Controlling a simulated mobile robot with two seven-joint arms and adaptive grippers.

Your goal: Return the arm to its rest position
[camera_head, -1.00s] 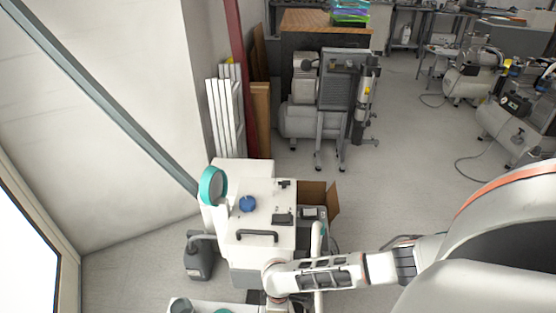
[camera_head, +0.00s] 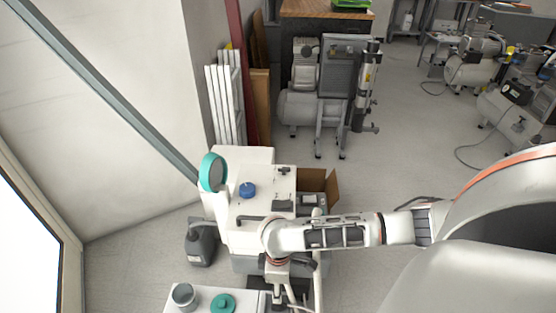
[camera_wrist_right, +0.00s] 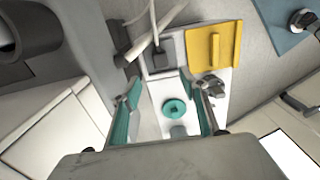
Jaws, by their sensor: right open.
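My right arm (camera_head: 330,234) comes in from the right in the head view and bends down at the wrist in front of the white machine. Its gripper (camera_head: 283,298) is low in that view, partly hidden by the wrist. In the right wrist view the gripper (camera_wrist_right: 167,108) is open, its two teal-padded fingers apart with nothing held between them. A teal round lid (camera_wrist_right: 174,107) on a white surface shows beyond the gap, apart from the fingers. My left gripper is not in view.
The white machine (camera_head: 262,205) with a blue knob stands close to the arm. A white bench (camera_head: 205,291) holds a metal cup (camera_head: 184,296) and the teal lid (camera_head: 222,303). A dark jug (camera_head: 200,245) stands left. A yellow bracket (camera_wrist_right: 215,57) is beyond the fingers. Open floor lies right.

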